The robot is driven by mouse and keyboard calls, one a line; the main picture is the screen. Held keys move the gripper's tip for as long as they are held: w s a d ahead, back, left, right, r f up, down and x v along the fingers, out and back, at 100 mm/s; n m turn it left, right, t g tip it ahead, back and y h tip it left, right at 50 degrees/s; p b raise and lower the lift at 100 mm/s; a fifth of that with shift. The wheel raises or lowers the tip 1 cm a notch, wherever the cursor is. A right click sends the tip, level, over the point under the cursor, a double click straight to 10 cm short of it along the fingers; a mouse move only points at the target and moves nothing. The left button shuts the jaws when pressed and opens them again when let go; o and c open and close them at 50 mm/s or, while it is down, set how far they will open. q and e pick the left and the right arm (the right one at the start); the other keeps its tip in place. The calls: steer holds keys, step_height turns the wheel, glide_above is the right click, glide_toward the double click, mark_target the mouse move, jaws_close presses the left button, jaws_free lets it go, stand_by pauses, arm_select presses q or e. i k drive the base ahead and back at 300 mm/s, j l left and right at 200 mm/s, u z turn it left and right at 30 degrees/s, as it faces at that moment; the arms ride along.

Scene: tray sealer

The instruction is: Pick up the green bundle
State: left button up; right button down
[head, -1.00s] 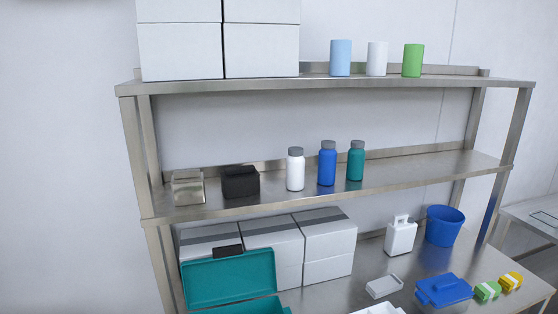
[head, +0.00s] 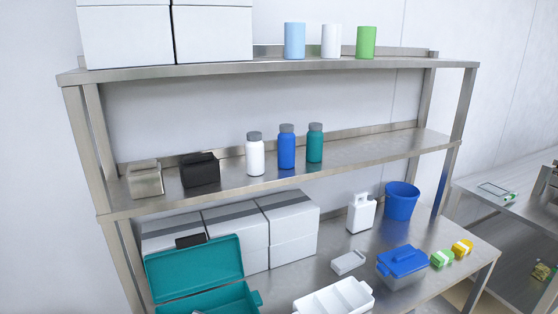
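The green bundle (head: 442,259), with a pale band around it, lies on the steel table (head: 385,248) at the lower right of the head view. A similar yellow bundle (head: 462,248) lies just to its right, and a blue-lidded container (head: 402,262) stands just to its left. Neither of my grippers shows in this view.
An open teal box (head: 205,272) and a white divided tray (head: 335,298) are at the front. A blue bucket (head: 401,201), a white jug (head: 361,213) and white boxes (head: 289,229) stand behind. Steel shelves (head: 285,186) with bottles overhang the table's back.

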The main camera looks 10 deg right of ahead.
mark_target(441, 258)
steer(key=z, duration=1.4)
steer(key=i+l, duration=0.1)
